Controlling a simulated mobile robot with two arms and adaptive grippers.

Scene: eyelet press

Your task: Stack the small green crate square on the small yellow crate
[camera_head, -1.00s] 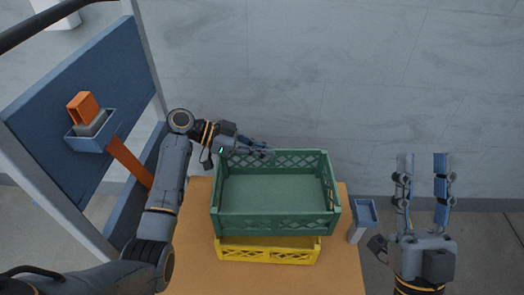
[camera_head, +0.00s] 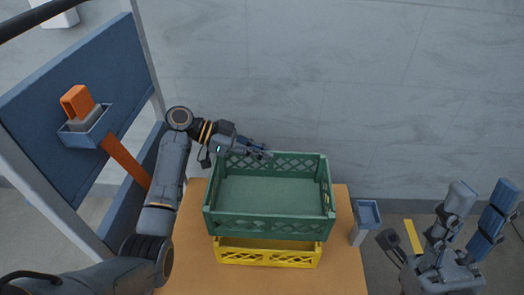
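The green crate (camera_head: 268,226) is above the yellow crate (camera_head: 267,257) and covers most of it from this view. The green crate looks slightly turned and shifted left against the yellow one; I cannot tell whether they touch. The yellow crate rests on the orange table top (camera_head: 330,279). My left gripper (camera_head: 262,153) is at the green crate's far rim, left of its middle; its fingers look close together at the rim, but their grip is not clear. My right gripper (camera_head: 479,203) is open and empty, off to the right, away from both crates.
A small blue-grey tray on a post (camera_head: 367,213) stands just right of the table. A blue panel (camera_head: 75,120) at left carries a holder with an orange object (camera_head: 78,101). A yellow strip (camera_head: 412,236) shows near my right gripper. A grey wall (camera_head: 330,80) is behind.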

